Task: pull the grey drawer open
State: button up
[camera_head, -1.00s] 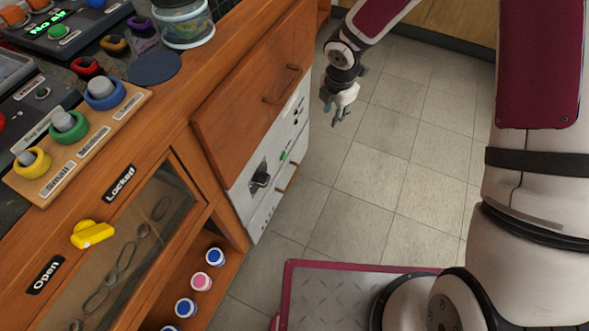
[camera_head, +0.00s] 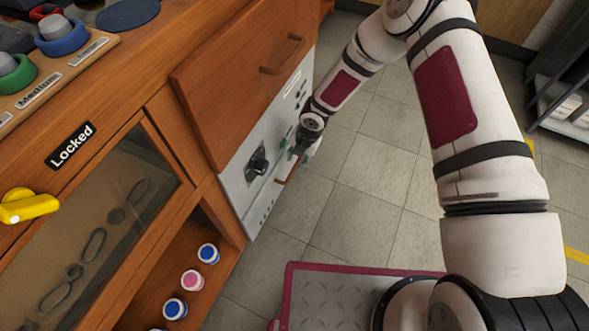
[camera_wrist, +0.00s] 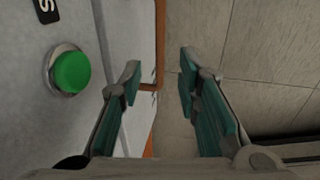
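The grey drawer front (camera_head: 240,190) is the light grey panel below a wooden drawer in the head view, with a black knob and a small green button on it. Its orange-brown bar handle (camera_head: 288,176) is partly hidden by my gripper (camera_head: 303,158). In the wrist view, my gripper (camera_wrist: 160,75) is open, with one dark green fingertip on each side of the handle (camera_wrist: 160,45) as seen from here. I cannot tell whether the handle lies at fingertip depth. The green button (camera_wrist: 72,72) is left of the fingers. The drawer looks shut.
The wooden drawer (camera_head: 225,105) with its own handle (camera_head: 282,55) is above. An open shelf with small bottles (camera_head: 192,280) and a cabinet with a yellow latch (camera_head: 28,206) are at the left. Tiled floor (camera_head: 365,195) is free in front. A dark rack (camera_head: 560,100) stands at the right.

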aim_at(293, 169)
jog(key=f, duration=0.2)
jog(key=f+b, duration=0.1)
jog(key=f, duration=0.1)
jog(key=a+f+b, duration=0.1)
jog(key=f, duration=0.1)
jog(key=shift+w, duration=0.25)
grip_shut()
